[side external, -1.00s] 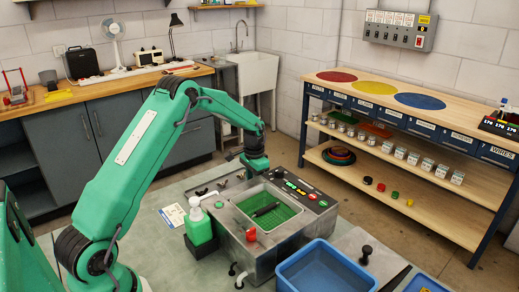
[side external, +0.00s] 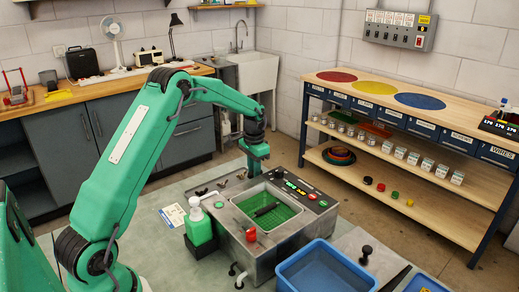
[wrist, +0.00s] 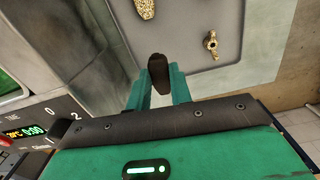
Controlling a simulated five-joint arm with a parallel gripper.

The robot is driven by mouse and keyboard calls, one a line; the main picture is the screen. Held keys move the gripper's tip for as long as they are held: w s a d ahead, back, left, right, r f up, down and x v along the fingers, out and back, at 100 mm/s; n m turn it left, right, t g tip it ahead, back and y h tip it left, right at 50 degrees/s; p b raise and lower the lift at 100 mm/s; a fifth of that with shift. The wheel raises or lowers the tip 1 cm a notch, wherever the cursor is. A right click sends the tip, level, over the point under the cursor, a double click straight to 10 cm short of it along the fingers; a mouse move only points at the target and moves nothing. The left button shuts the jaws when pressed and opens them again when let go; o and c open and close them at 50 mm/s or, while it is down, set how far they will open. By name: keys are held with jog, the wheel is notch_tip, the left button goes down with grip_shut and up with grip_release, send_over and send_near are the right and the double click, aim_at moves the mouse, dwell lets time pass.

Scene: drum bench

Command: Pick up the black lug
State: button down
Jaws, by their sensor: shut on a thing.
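My gripper (wrist: 158,78) is shut on the black lug (wrist: 159,66), a small dark rounded piece. In the wrist view the lug sits between the two green fingers, its far end showing past the tips. In the side view my gripper (side external: 255,171) points down beside the back edge of the metal machine. The lug cannot be made out there, and I cannot tell whether it touches the surface below.
A brass fitting (wrist: 211,44) and a speckled gold piece (wrist: 145,8) lie on the grey plate ahead. The machine (side external: 285,230) has a green-lined basin. A green bottle (side external: 199,228) and blue bin (side external: 325,270) stand near it.

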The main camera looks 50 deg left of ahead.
jog(key=shift+r, duration=2.45)
